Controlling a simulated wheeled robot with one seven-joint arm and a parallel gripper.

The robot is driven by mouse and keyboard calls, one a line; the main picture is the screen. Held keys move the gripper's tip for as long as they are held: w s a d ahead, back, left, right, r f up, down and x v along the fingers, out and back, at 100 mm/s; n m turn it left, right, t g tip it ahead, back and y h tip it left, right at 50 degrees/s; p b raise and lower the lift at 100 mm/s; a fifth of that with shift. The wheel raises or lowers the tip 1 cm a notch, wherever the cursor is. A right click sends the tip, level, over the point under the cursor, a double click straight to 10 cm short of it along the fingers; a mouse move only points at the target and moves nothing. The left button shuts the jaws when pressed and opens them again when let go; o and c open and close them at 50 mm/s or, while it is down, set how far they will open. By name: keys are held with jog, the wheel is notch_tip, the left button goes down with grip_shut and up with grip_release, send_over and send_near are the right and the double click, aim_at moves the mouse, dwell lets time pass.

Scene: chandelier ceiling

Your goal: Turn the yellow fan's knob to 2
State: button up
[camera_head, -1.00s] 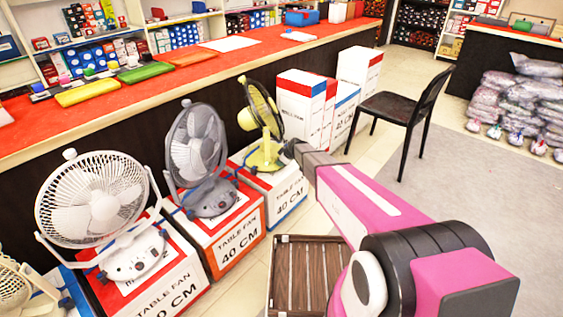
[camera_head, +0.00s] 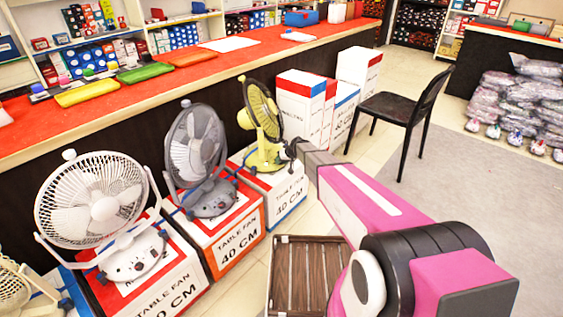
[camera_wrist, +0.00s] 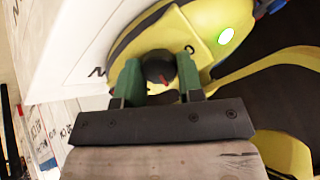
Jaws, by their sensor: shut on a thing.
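The yellow fan (camera_head: 262,130) with a dark grille stands on a white and blue box at the back of the fan row in the head view. In the wrist view, its yellow base (camera_wrist: 210,30) fills the top, with a lit green spot on it. My gripper (camera_wrist: 158,75) has its two green fingers on either side of the dark round knob (camera_wrist: 158,68), which carries a red mark. The fingers are closed on the knob. The number the mark points at cannot be read. In the head view, my gripper (camera_head: 291,148) is small and dark beside the fan's base.
A grey fan (camera_head: 195,150) and a white fan (camera_head: 92,200) stand on boxes to the left. White boxes (camera_head: 300,105) and a black chair (camera_head: 405,108) are behind my arm. A wooden crate (camera_head: 276,280) lies on the floor. The red counter (camera_head: 190,72) runs behind the fans.

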jog(key=shift+m, duration=0.5)
jog(key=o, duration=0.9)
